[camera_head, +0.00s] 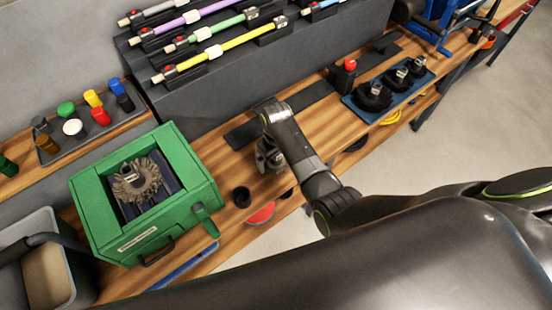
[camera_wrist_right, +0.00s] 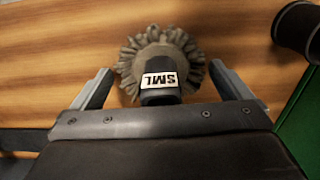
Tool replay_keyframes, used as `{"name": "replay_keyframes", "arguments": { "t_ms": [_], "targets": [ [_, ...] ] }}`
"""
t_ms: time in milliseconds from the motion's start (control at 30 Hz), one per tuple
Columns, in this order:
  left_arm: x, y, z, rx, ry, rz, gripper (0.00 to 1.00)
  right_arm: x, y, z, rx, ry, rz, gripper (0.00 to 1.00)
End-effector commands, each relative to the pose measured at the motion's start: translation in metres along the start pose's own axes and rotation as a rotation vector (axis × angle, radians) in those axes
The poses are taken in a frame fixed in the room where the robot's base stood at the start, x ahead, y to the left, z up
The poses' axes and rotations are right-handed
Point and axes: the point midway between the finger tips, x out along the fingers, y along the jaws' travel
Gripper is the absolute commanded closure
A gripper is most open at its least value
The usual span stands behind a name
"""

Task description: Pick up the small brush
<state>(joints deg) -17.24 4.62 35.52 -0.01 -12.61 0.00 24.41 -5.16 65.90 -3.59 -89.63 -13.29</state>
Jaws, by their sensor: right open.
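The small brush (camera_wrist_right: 161,52) shows in the right wrist view as a round head of grey-brown bristles. Its dark hub carries a white label reading SML. It stands on the wooden bench. My right gripper (camera_wrist_right: 163,84) is open, with one finger on each side of the brush and a gap on both sides. In the head view my right gripper (camera_head: 269,157) points down over the bench, to the right of the green box, and mostly hides the brush. My left gripper is not in view.
A green box (camera_head: 194,158) with a large bristle brush (camera_head: 136,180) in it stands at left. A black cylinder (camera_head: 241,196) stands between box and gripper. A blue tray (camera_head: 418,82) of black brushes lies to the right. Behind is a rack (camera_head: 204,100) of coloured rods.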

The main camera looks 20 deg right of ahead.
Motion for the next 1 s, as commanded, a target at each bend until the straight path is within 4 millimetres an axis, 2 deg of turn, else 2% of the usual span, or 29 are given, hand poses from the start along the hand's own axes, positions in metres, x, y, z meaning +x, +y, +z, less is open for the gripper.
{"name": "replay_keyframes", "arguments": {
  "t_ms": [200, 467, 900, 1000],
  "targets": [
    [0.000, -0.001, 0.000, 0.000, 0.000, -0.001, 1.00, 0.017, -0.001, 0.000, 0.000, 0.001, -0.001, 0.02],
    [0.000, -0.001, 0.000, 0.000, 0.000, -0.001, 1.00, 0.018, -0.001, -0.001, 0.000, 0.002, -0.001, 0.03],
    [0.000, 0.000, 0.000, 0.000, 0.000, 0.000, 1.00, 0.018, -0.001, -0.001, 0.000, 0.002, -0.001, 0.59],
    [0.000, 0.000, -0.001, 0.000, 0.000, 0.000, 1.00, 0.018, -0.001, -0.001, 0.000, 0.002, -0.001, 0.59]
  ]
}}
